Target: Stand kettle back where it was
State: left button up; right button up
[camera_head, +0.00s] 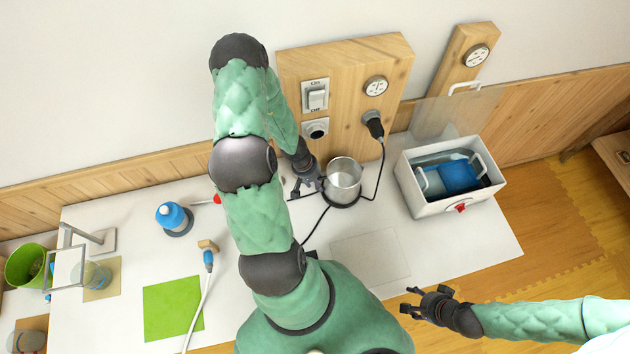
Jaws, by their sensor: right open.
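A metallic, open-topped cylindrical vessel (344,178), which looks like the kettle, stands upright on a dark round base on the white table. A black cord runs from the base area. My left gripper (308,187) reaches down close beside the vessel's left side. Its dark fingers are small here, and I cannot tell whether they touch the vessel or grip a handle. My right gripper (425,299) is open and empty, off the table's front right edge, well apart from the vessel.
A wooden panel (340,62) with a switch and a plugged-in black plug (374,124) stands behind. A white bin (425,208) with blue contents is at right. A blue-and-white object (173,217), a green mat (172,308) and a green pot (24,265) are at left. A pale square (370,256) is clear.

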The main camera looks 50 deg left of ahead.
pick_arm(q)
jog(key=p+v, duration=0.7)
jog(key=v, duration=0.1)
jog(key=shift+p, duration=0.4)
dwell(1.2)
jog(key=shift+f, duration=0.1)
dwell(0.3)
jog(key=b+x, duration=0.7)
jog(key=b, duration=0.1)
jog(key=shift+w+d+f, duration=0.15)
jog(key=shift+f, duration=0.25)
jog(key=shift+r+p, duration=0.7)
jog(key=shift+p, duration=0.05)
jog(key=shift+f, duration=0.1)
